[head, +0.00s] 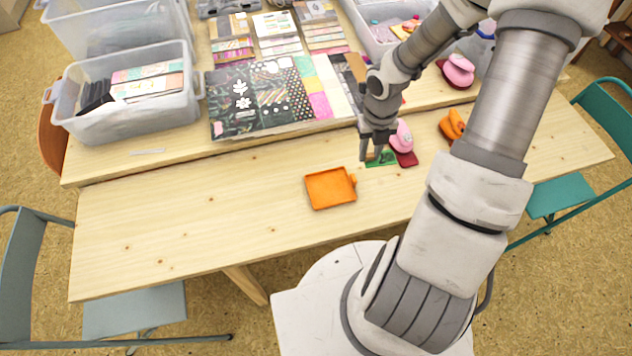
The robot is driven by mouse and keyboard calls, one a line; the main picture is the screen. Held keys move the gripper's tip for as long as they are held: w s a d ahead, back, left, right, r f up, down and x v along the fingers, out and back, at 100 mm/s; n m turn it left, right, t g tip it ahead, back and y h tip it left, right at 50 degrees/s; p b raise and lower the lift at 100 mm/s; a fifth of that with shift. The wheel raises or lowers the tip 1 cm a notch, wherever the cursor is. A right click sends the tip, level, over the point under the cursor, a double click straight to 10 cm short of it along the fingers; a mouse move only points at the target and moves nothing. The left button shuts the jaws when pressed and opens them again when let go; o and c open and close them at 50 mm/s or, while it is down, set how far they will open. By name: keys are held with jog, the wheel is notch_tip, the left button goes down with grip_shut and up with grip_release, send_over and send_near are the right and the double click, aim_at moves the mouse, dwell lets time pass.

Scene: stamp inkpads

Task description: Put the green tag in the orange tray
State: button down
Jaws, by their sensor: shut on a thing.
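The green tag (386,159) is a small flat green piece at the table's front middle, partly hidden by my gripper. My gripper (371,155) points down and is shut on the green tag at its left part. Whether the tag is lifted or still touches the table, I cannot tell. The orange tray (330,188) is a shallow square tray with a small tab on its right side. It lies empty on the table, to the left of and nearer than my gripper.
A pink stamp-like object (401,138) and a dark red flat piece (407,159) sit right beside my gripper. An orange object (452,126) is farther right. Patterned sheets (265,98) and clear bins (135,118) stand behind. The table left of the tray is clear.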

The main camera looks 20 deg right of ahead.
jog(key=shift+w+a+n, duration=0.3)
jog(key=shift+n, duration=0.2)
jog(key=b, duration=0.4)
send_over(317, 183)
notch_tip(317, 183, down, 7)
jog(key=shift+f, duration=0.1)
jog(key=shift+f+b, duration=0.85)
jog(key=shift+f, duration=1.1)
jog(key=shift+f, duration=0.15)
jog(key=c, duration=0.6)
grip_release()
notch_tip(317, 183, up, 12)
jog(key=p, duration=0.4)
jog(key=shift+r, duration=0.2)
